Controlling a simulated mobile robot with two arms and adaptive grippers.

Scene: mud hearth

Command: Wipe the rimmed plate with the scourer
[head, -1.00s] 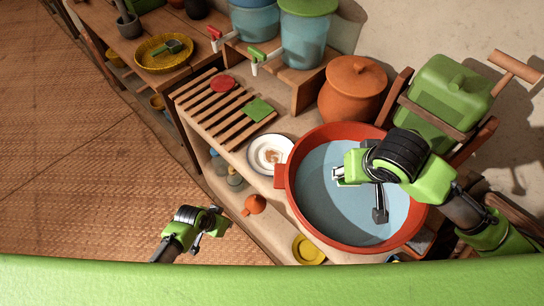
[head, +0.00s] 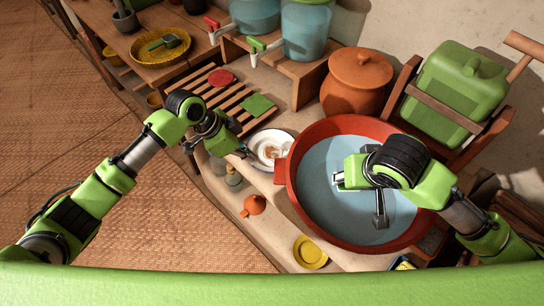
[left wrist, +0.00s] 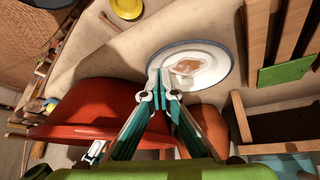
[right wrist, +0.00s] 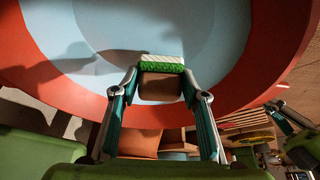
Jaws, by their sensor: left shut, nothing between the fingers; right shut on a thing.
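The rimmed plate (head: 284,138) is white with a thin blue rim and a brown smear, on the ledge beside the red basin. It shows from above in the left wrist view (left wrist: 215,80). My left gripper (head: 243,152) is shut and empty, its tips at the plate's near-left edge; the left wrist view shows the tips (left wrist: 160,72) overlapping the rim, contact unclear. My right gripper (right wrist: 159,76) is shut on the scourer (right wrist: 162,67), which has a green and white layer and a tan body. It holds the scourer over the basin; the head view mostly hides it.
The red basin (head: 284,172) with a pale blue inside fills the ledge right of the plate. A slatted rack (head: 225,97) with a red and a green piece lies behind. An orange pot (head: 355,85), a small orange vessel (head: 253,205) and a yellow dish (head: 310,251) stand around.

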